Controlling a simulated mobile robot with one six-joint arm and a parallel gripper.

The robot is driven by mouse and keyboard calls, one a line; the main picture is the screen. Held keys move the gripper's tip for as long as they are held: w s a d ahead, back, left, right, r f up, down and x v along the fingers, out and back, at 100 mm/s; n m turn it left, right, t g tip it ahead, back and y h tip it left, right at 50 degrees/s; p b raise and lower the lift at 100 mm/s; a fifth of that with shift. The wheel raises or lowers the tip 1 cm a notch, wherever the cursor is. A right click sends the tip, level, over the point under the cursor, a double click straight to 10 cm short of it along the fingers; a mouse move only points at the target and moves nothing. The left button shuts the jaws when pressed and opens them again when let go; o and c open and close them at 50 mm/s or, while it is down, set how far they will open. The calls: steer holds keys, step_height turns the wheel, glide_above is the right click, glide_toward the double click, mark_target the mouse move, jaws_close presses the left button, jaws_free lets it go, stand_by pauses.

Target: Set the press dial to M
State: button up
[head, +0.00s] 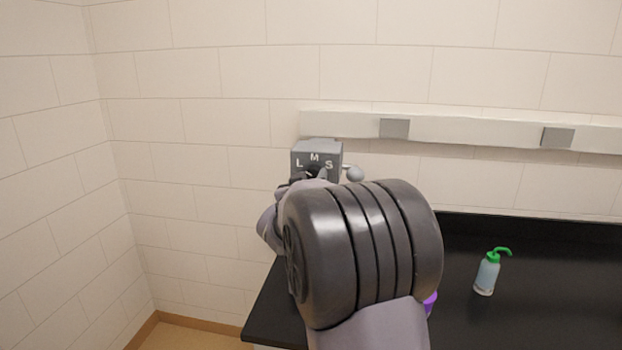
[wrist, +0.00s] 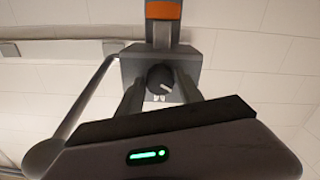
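The mark points to the lower right there, off to one side of a small white marking just below the knob. My gripper (wrist: 160,92) is open, with one finger on each side of the dial and small gaps between. In the head view my gripper (head: 310,174) and arm hide most of the dial.
A lever with a grey ball knob (head: 355,174) sticks out beside the press; it also shows in the wrist view (wrist: 45,157). A wall rail (head: 470,130) runs right. On the black bench (head: 560,270) stand a green-topped wash bottle (head: 487,273) and a mostly hidden purple object (head: 430,302).

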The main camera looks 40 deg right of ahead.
jaws_close()
steer(key=shift+m+b, duration=3.95)
steer(key=shift+m, duration=1.85)
steer(key=shift+o, duration=2.4)
jaws_free()
